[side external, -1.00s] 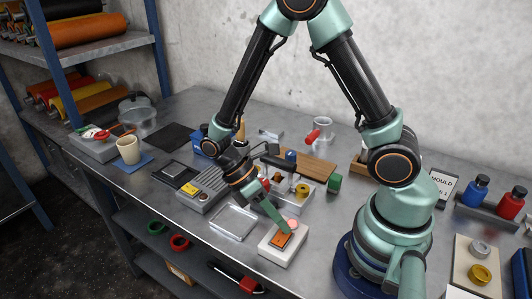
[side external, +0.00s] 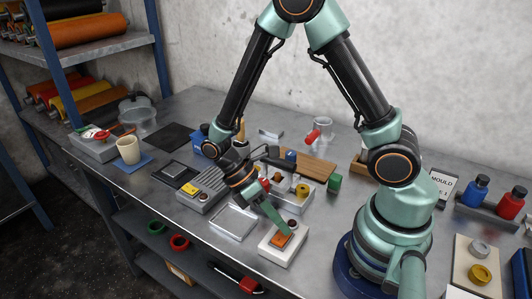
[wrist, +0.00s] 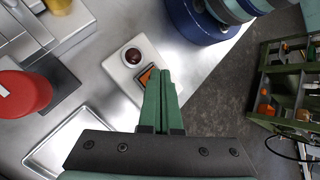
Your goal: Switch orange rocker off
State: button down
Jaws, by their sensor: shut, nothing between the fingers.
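The orange rocker (side external: 279,240) sits in a dark frame on a white switch box (side external: 272,254) near the bench's front edge. A small round lamp (side external: 292,224) on the same box is dark brownish red; it also shows dark in the wrist view (wrist: 133,56). My gripper (side external: 286,231) is shut and empty, its green fingers pointing down with the tips at the rocker. In the wrist view the fingertips (wrist: 163,72) cover part of the rocker (wrist: 146,76). I cannot tell whether they touch it.
A beige cup (side external: 128,150) is far left. My base stands right of the box.

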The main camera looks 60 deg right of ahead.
aim_at(277, 235)
jog(key=shift+r, duration=0.15)
jog(key=shift+a+r, duration=0.1)
jog(key=shift+r, duration=0.5)
jog(key=shift+a+r, duration=0.2)
jog(key=shift+r, duration=1.05)
jog(key=shift+a+r, duration=0.15)
jog(key=shift+r, duration=1.1)
jog(key=w+d+r+m+t, duration=0.2)
jog(key=w+r+m+t, duration=0.1)
jog(key=r+m+t, duration=0.2)
jog(key=w+d+r+m+t+y, duration=0.1)
jog(key=w+d+r+m+t, duration=0.2)
jog(key=r+t, duration=0.5)
jog(key=shift+w+r+m, duration=0.65)
jog(key=shift+w+m, duration=0.15)
jog(key=shift+m, duration=0.3)
jog(key=c, duration=1.5)
grip_release()
jog(key=shift+c, duration=0.2)
